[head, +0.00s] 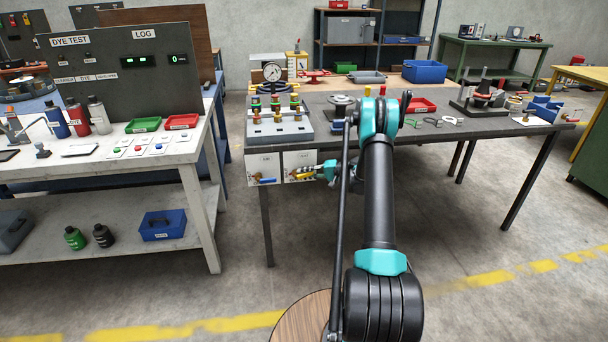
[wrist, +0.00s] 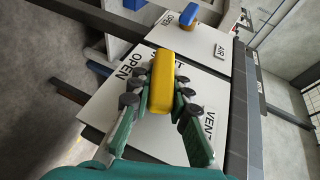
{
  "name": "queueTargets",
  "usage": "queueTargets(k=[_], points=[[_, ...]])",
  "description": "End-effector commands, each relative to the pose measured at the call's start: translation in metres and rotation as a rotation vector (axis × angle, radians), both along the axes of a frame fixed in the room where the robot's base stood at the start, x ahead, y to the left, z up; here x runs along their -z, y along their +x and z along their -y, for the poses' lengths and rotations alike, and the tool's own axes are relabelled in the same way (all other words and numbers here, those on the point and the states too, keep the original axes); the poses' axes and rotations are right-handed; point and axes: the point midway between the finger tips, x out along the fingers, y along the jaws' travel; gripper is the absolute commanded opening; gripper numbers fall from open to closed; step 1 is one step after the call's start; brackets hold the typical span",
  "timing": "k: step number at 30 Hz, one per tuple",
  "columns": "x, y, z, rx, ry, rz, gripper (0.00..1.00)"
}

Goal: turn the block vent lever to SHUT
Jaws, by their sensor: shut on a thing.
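The yellow vent lever (wrist: 161,83) is on a white panel (wrist: 110,104) marked OPEN and VENT in the wrist view. Another label beside the lever is mostly covered, so I cannot read it. My gripper (wrist: 160,88) is shut on the lever, with dark finger pads on both its sides. In the head view my gripper (head: 318,171) is at the front of the dark bench, at the yellow lever (head: 306,173). The lever's pivot is hidden.
A blue lever (wrist: 188,15) is on the neighbouring panel with an AIR label (wrist: 220,50). The grey valve block (head: 279,128) stands on the dark bench (head: 460,133) above the panels. Bench legs flank open floor.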

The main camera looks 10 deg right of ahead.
Motion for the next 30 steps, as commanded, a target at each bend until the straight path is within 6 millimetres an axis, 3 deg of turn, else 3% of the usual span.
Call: queueTargets(k=[13, 30], points=[[0.0110, 0.0009, -0.0012, -0.001, 0.263, -0.001, 0.00], [0.0115, 0.0016, -0.0023, -0.001, 0.318, -0.002, 0.00]])
